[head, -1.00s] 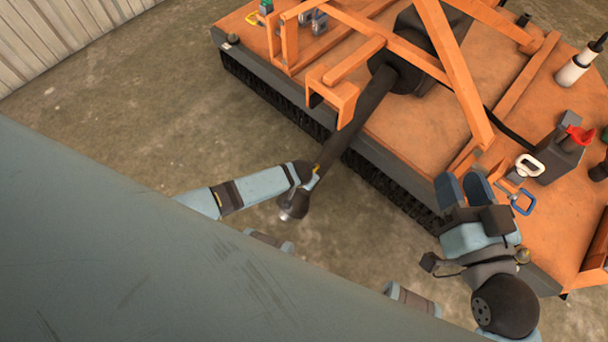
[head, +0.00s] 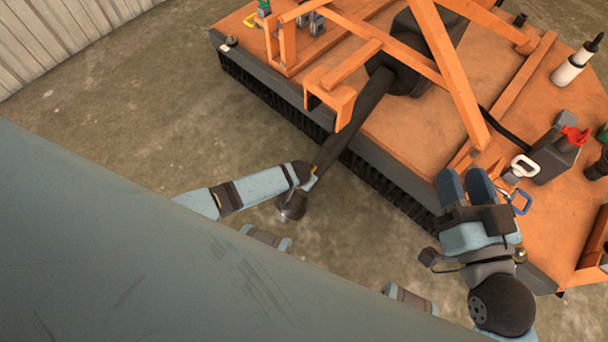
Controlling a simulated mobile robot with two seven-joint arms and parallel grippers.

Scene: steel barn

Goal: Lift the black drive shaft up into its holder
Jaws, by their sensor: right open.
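The black drive shaft (head: 352,130) slopes from the dark gearbox on the orange machine down past its front edge. Its lower end (head: 291,207) hangs over the concrete floor. An orange bracket (head: 331,96), which looks like the holder, stands beside and above the shaft; the shaft is not in it. My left gripper (head: 308,177) is at the shaft near its lower end. Its fingers are mostly hidden, so its grip cannot be made out. My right gripper (head: 465,184) is open and empty, with two blue fingers over the machine's front edge.
The orange deck (head: 420,130) has a dark front edge with a black fringe. A dark jug with a red cap (head: 560,152), a white handle (head: 523,166), a blue loop (head: 521,203) and a white tube (head: 574,68) are on the right. Bare floor (head: 140,125) lies left.

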